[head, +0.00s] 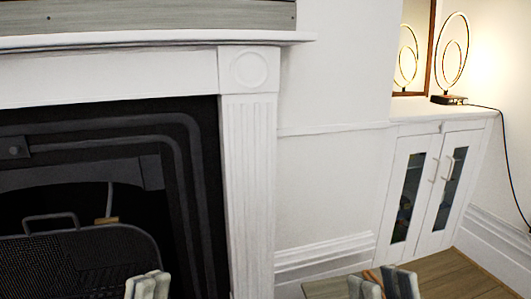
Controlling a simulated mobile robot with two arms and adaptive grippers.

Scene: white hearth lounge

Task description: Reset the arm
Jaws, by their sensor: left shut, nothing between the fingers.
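My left gripper (149,284) shows at the bottom edge of the head view, in front of the dark mesh fire screen. Its fingertips are together with nothing between them. My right gripper (384,283) shows at the bottom edge, right of the middle, with the wooden floor behind it. The rest of both arms is below the picture.
A white fireplace surround (248,180) with a black insert (205,170) fills the left. A mesh fire screen (80,262) stands before it. A white cabinet (432,190) with glass doors stands at the right, bearing a lit ring lamp (451,97). Bare wooden floor (455,275) shows at lower right.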

